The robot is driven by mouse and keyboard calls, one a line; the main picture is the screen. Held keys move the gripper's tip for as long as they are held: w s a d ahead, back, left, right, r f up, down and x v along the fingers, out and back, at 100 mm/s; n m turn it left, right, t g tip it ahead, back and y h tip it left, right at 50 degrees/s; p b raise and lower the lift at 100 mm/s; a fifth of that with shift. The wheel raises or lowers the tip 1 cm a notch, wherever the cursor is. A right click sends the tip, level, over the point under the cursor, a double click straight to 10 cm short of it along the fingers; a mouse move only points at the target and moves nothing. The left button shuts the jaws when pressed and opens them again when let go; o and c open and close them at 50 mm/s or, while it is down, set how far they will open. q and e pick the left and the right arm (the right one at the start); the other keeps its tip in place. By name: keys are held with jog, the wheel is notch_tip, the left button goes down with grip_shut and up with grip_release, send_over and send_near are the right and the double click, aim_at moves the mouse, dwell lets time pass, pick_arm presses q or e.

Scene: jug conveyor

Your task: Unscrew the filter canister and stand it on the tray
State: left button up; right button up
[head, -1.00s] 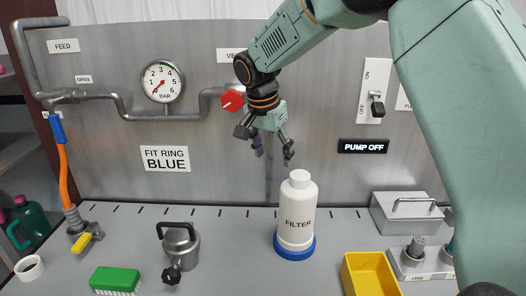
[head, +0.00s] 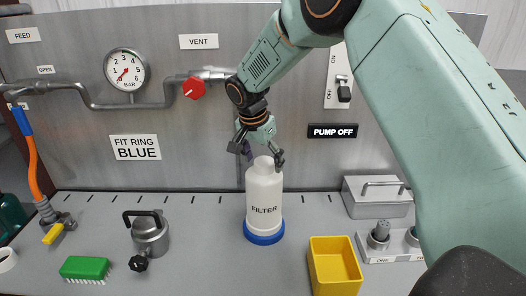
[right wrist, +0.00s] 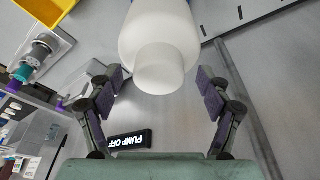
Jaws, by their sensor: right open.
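The white filter canister (head: 264,200), labelled FILTER, stands upright on the counter with a blue ring (head: 264,237) around its foot. My right gripper (head: 258,154) is open just above and around the canister's narrow top. In the right wrist view, the canister's white cap end (right wrist: 160,68) lies between the open fingers, with gaps on both sides. My left gripper is not in view. A yellow open container (head: 335,285) stands to the canister's right. I cannot tell whether it is the tray.
A grey lidded box (head: 378,198) and a holder (head: 395,258) with small cylinders stand at the right. A metal pot (head: 150,235) and a green brush (head: 85,267) are at the left. A red valve knob (head: 194,88) sits on the pipe behind. The wall sign (head: 332,131) reads PUMP OFF.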

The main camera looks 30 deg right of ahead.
jog(key=shift+s, duration=0.15)
jog(key=shift+w+f, duration=0.1)
jog(key=shift+w, duration=0.2)
jog(key=c, duration=0.5)
jog(key=shift+s, duration=0.25)
jog(key=c, duration=0.4)
jog(key=shift+w, duration=0.1)
jog(key=c, duration=0.6)
jog(key=o, duration=0.8)
grip_shut()
